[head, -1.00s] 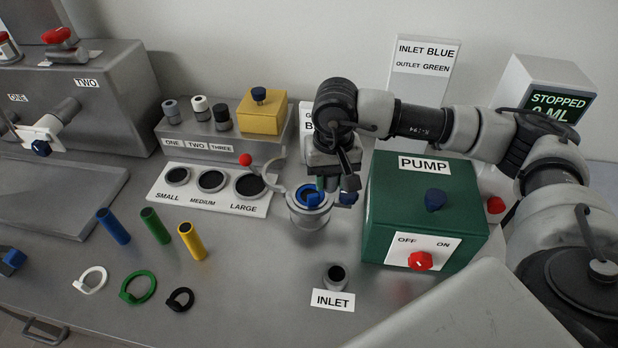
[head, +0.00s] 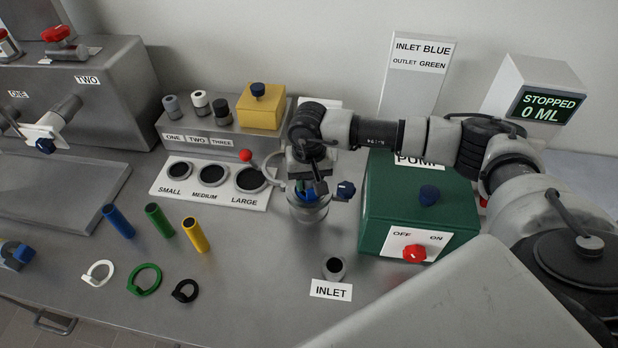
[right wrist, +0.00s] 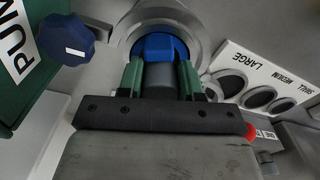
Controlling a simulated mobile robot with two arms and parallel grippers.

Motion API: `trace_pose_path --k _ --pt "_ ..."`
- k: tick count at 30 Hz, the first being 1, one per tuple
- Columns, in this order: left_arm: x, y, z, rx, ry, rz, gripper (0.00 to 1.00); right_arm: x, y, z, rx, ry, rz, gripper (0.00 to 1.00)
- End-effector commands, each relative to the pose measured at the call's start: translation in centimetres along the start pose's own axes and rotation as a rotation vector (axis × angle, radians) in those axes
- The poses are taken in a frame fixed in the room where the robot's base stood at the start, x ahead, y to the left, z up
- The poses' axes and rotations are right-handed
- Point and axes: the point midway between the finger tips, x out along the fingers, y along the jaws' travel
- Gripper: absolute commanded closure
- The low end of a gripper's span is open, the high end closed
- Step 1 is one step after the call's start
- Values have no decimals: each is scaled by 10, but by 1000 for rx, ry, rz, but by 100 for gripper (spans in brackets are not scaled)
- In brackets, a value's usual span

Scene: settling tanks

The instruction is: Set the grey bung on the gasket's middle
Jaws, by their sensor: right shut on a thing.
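My right gripper (right wrist: 160,82), with green fingertips, is shut on a grey cylindrical piece (right wrist: 159,76), which I take to be the grey bung. It is right over a round grey metal housing (right wrist: 197,28), whose rim shows around it. A blue ring with a faceted blue centre (right wrist: 160,46) lies just beyond the fingertips in the housing's mouth; it looks like the gasket, but I cannot tell ring and centre apart for sure. In the head view the housing (head: 309,210) stands under the gripper (head: 306,190), which hides most of its mouth. Whether the bung touches is hidden. My left gripper is out of view.
A green pump box (head: 400,205) stands close right of the housing. A blue knob (head: 346,190) sits between them. A red-ball lever (head: 246,156) and the size plate (head: 215,203) are close on the left. The bench in front is mostly free around the inlet (head: 334,268).

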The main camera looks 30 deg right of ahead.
Motion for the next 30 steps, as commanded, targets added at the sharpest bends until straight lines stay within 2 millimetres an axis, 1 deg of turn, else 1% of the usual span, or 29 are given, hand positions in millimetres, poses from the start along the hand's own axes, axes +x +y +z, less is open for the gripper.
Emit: trace_pose_path --k 6,7,11,12,19,23,24,26,30 --pt "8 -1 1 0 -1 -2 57 6 0 0 1 1 0 90" --pt "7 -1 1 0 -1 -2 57 5 0 0 1 1 0 62" --pt "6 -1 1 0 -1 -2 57 4 0 0 1 0 0 42" --pt "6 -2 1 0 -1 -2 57 4 0 0 1 0 0 40" --pt "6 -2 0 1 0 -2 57 4 0 0 1 0 0 40" --pt "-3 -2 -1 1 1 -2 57 -3 0 0 1 0 0 40" --pt "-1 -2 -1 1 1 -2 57 -5 0 -1 0 2 -1 40" --pt "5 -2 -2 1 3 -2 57 -14 0 -2 0 5 -3 40" --pt "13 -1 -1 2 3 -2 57 -44 0 -1 -1 6 -3 40"
